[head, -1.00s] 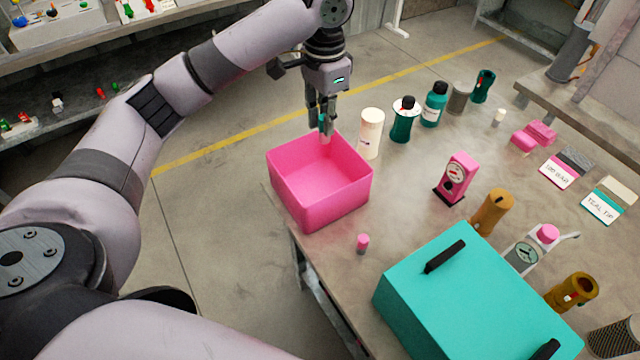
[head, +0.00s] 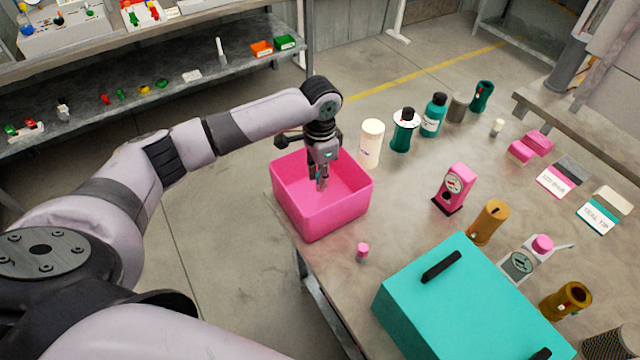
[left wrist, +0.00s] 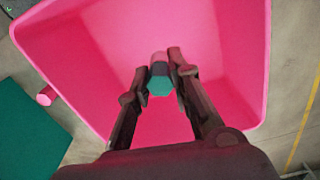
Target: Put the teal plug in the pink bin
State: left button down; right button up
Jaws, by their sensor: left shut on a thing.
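The pink bin (head: 322,220) stands at the table's left edge in the head view, and its pink walls fill most of the left wrist view (left wrist: 90,60). My left gripper (head: 321,186) points down inside the bin's opening, below the rim. In the left wrist view my left gripper (left wrist: 162,75) is shut on the teal plug (left wrist: 159,86), which shows a teal end and a grey and pale part. The plug is over the bin's inside; whether it touches the floor I cannot tell. My right gripper is not in view.
A small pink plug (head: 362,252) stands in front of the bin. A white cylinder (head: 371,143) and teal bottles (head: 433,115) stand behind it to the right. A teal box (head: 470,300) with black handles fills the front right. A pink gauge (head: 455,187) stands mid-table.

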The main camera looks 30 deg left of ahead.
pick_arm(q)
notch_tip(320, 180, down, 4)
jog(key=shift+s+f, duration=0.1)
jog(key=shift+f, duration=0.2)
jog(key=shift+f, duration=0.15)
jog(key=c, duration=1.5)
grip_release()
jog(key=shift+o, duration=0.2)
notch_tip(320, 180, up, 12)
jog(key=shift+r+b, duration=0.2)
jog(key=shift+b, duration=0.2)
jog(key=shift+f, duration=0.1)
